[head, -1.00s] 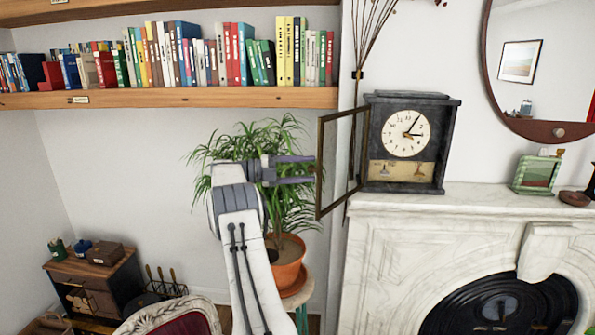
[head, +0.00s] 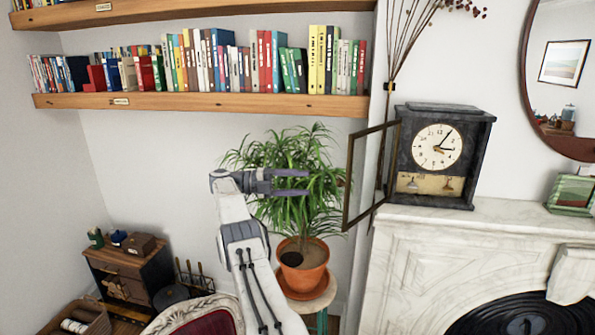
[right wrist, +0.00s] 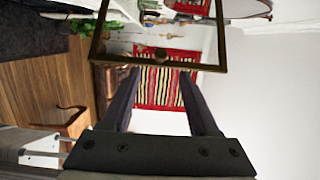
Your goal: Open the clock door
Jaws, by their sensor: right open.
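The dark clock (head: 440,157) stands on the left end of the white marble mantel, with a cream dial and a pale lower panel. Its framed door (head: 368,175) stands swung wide open to the left of the case. My right gripper (head: 308,183) is open and empty, left of the door and apart from it, in front of the plant. In the right wrist view the door frame (right wrist: 160,63), with a small round knob, shows beyond the open fingers (right wrist: 157,90). My left gripper is not in view.
A potted plant (head: 290,185) on a stool stands behind my right arm. The mantel (head: 480,220) carries a green picture frame (head: 571,193) at right. A bookshelf (head: 200,102) hangs above left, and a chair back (head: 195,315) is below.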

